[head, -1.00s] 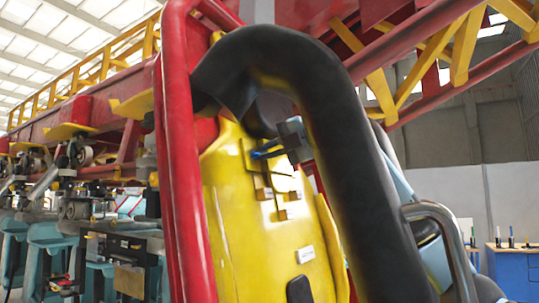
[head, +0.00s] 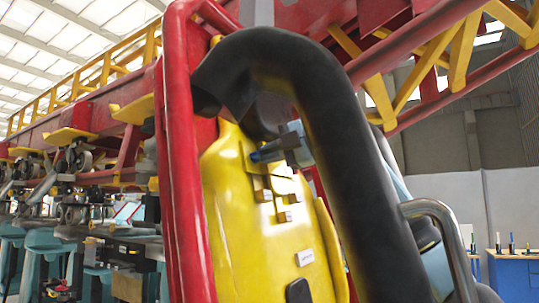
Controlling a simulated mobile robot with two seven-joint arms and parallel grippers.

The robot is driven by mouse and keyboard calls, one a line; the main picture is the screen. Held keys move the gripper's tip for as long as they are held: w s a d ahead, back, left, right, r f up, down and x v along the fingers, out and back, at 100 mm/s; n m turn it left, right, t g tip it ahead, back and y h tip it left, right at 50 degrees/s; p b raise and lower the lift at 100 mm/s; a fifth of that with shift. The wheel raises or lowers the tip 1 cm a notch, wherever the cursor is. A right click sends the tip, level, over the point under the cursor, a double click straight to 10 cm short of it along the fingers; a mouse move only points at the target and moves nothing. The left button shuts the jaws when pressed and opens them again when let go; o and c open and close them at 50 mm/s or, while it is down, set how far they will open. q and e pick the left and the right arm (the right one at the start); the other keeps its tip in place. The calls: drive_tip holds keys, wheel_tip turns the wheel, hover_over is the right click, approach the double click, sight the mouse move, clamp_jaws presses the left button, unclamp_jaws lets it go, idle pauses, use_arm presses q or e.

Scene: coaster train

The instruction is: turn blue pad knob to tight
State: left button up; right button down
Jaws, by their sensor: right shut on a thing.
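The gripper's dark fingers are shut on the knob. The gripper shows in the gap between the yellow seat back (head: 260,225) and the thick black restraint (head: 350,170), which hides part of my right arm. I cannot read the knob's turn or any tight mark. My left gripper is out of view.
A red frame tube (head: 180,150) stands close on the left. A red and yellow track structure (head: 430,60) spans above. A blue cabinet (head: 513,275) stands far right.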

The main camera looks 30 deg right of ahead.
drive_tip(key=c, duration=1.2)
unclamp_jaws()
drive_tip(key=b+v, duration=0.2)
drive_tip(key=v, duration=1.2)
drive_tip(key=shift+f+b, duration=0.1)
drive_tip(key=shift+b, duration=0.2)
